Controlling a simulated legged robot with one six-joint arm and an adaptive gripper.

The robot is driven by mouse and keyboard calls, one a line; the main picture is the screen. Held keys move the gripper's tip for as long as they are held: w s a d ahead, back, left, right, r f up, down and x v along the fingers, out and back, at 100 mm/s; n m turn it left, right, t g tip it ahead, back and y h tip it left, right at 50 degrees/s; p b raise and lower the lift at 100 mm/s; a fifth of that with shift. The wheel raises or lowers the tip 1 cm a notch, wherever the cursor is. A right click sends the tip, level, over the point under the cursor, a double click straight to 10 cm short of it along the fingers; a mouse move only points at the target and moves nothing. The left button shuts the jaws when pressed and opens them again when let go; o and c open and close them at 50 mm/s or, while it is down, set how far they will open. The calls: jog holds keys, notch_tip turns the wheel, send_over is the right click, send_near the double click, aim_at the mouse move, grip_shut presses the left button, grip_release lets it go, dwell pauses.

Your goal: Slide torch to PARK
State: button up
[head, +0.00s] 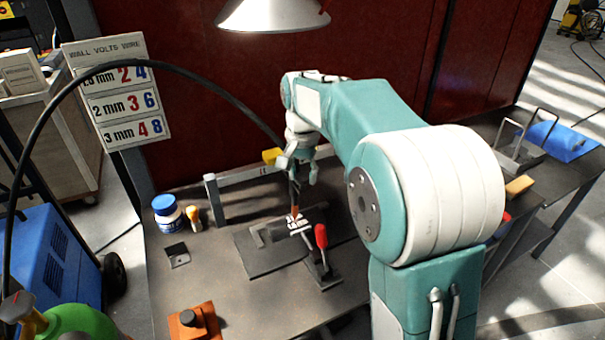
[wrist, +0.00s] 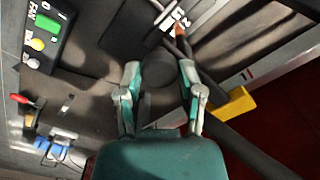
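The torch (head: 294,197) is a dark, slim body with a copper-coloured tip, upright above the bench plate. The black hose arcs over to it from the left. My gripper (head: 302,172) is just above and beside the torch, partly hidden by its own links. In the wrist view my gripper (wrist: 160,78) has its fingers wide apart. A dark rounded shape lies between them in the picture, and I cannot tell whether they touch it. A yellow block (head: 271,156) is by the grey rail (head: 235,179); it also shows in the wrist view (wrist: 234,105). No PARK marking is readable.
A red-handled clamp (head: 321,237) stands on the dark plate (head: 265,262). A blue-and-white jar (head: 167,211) and an orange block (head: 196,322) are on the bench to the left. A lamp shade (head: 272,14) hangs above. A panel with a green button (wrist: 47,23) shows upper left in the wrist view.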

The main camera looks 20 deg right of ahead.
grip_shut()
jog(key=w+d, duration=0.1)
jog(key=d, duration=0.7)
jog(key=w+d, duration=0.2)
jog(key=d, duration=0.7)
jog(key=shift+w, duration=0.25)
jog(key=shift+d+f, duration=0.1)
jog(key=o, duration=1)
grip_release()
jog(key=shift+d, duration=0.2)
